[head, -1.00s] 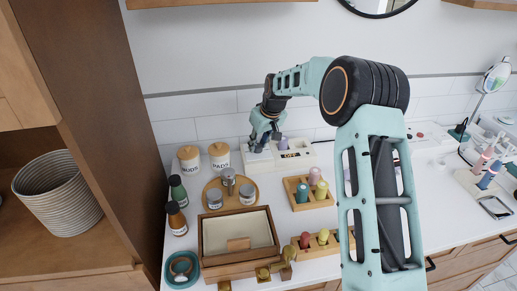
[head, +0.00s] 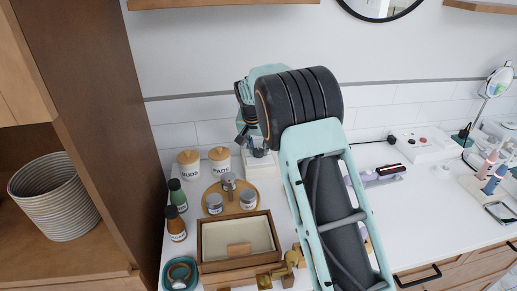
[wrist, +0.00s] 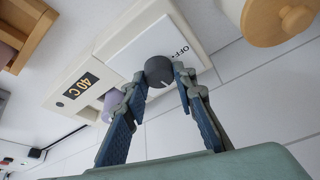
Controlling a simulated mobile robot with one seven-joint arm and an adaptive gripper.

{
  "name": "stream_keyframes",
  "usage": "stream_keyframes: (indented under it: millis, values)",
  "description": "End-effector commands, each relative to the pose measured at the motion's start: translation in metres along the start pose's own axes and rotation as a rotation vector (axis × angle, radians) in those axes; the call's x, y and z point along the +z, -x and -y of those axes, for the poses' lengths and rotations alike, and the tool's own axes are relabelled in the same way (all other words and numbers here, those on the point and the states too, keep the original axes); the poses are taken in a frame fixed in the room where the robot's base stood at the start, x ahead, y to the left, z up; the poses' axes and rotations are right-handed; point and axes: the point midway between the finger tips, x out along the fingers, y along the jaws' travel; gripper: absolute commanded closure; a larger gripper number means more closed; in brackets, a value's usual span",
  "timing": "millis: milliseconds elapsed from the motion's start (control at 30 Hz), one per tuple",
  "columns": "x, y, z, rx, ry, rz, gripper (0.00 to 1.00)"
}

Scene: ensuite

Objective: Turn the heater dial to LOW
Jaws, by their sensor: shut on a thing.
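The white heater unit (wrist: 125,45) stands against the tiled wall at the back of the counter; part of it also shows in the head view (head: 262,169). The dark grey round dial (wrist: 158,68) sits on its white panel, with a pale mark on its rim. The word OFF (wrist: 181,49) is printed beside the dial; no LOW label is readable. My gripper (wrist: 162,75) has one fingertip on each side of the dial and is shut on it. In the head view my gripper (head: 255,148) is over the heater, and my arm hides the heater's right part.
A display reading 40 C (wrist: 80,86) and a lavender object (wrist: 112,103) are beside the dial panel. Lidded jars (head: 220,160), a round wooden tray (head: 216,188) and an open box (head: 207,247) stand left and in front.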

Motion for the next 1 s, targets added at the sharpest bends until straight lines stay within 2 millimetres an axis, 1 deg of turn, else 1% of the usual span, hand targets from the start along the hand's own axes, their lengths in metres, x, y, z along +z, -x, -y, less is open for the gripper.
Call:
stream_keyframes:
  millis: [233, 633, 667, 700, 800, 1000]
  values:
    - [-0.0001, 0.0, 0.0007, 0.017, -0.042, 0.0, 0.99]
    - [-0.0001, -0.0002, 0.0004, 0.019, -0.047, 0.0, 0.99]
    - [0.0, -0.0002, 0.0004, 0.019, -0.047, 0.0, 0.73]
    - [0.0, -0.0002, 0.0004, 0.019, -0.047, 0.0, 0.68]
    - [0.0, -0.0002, 0.0004, 0.019, -0.046, 0.0, 0.57]
    - [0.0001, -0.0002, 0.0003, 0.019, -0.046, 0.001, 0.57]
